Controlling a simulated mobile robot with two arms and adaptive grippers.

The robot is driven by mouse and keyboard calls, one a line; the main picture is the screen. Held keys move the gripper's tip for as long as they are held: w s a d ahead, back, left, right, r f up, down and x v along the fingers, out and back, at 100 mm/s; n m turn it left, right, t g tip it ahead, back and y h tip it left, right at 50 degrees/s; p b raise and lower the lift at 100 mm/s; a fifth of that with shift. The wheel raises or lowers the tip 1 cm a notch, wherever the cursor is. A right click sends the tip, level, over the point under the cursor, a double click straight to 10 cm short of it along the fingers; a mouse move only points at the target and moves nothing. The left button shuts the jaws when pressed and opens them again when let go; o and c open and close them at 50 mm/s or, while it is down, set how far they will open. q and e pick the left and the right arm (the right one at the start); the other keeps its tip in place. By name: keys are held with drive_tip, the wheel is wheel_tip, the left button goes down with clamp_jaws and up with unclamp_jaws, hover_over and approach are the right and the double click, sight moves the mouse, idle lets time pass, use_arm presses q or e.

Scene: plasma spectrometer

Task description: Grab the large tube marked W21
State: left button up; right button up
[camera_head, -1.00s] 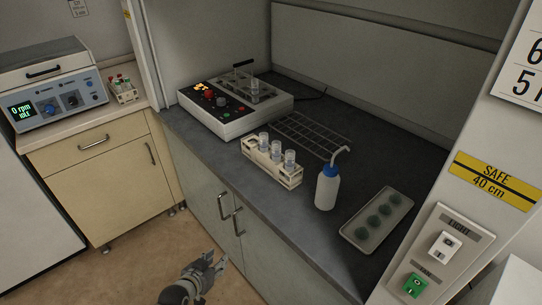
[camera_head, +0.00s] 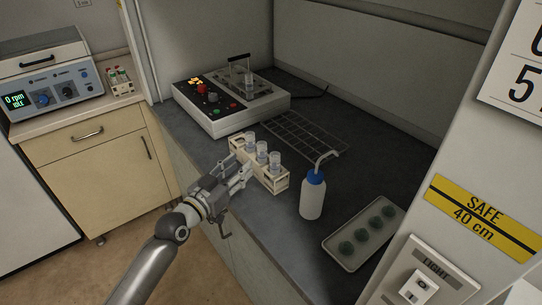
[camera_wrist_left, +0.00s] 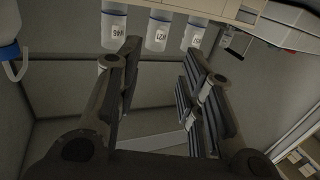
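Three large clear tubes stand upright in a pale wooden rack (camera_head: 270,181) on the dark bench. The left wrist view is upside down, so the tubes hang from its top edge. There the middle tube's label seems to read W21 (camera_wrist_left: 158,36); the other two labels are hard to read. The W21 tube is also the middle one in the head view (camera_head: 262,153). My left gripper (camera_head: 236,172) is open and empty, just in front of the rack, fingers pointing at the tubes. In the wrist view the middle tube shows between the fingers (camera_wrist_left: 163,68). My right gripper is out of view.
An empty wire rack (camera_head: 300,133) lies behind. A control-panel device (camera_head: 222,120) stands at the back left. The cabinet side wall (camera_head: 420,190) bounds the right.

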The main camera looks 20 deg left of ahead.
sight(259, 148)
use_arm(q)
drive_tip(key=x, duration=0.4)
drive_tip(key=r+x, duration=0.1)
drive_tip(key=shift+w+d+p, duration=0.2)
drive_tip(key=shift+w+p, duration=0.15)
drive_tip(key=shift+p, duration=0.05)
drive_tip(key=shift+w+d, duration=0.1)
drive_tip(key=shift+w, duration=0.2)
drive_tip(key=x, duration=0.4)
drive_tip(key=shift+d+f+p, duration=0.1)
drive_tip(key=shift+d+p, duration=0.1)
drive_tip(key=shift+p, duration=0.2)
drive_tip(key=shift+w+d+f, duration=0.1)
drive_tip(key=shift+w, duration=0.25)
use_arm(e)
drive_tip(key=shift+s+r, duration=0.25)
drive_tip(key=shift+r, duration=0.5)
use_arm(q)
clamp_jaws()
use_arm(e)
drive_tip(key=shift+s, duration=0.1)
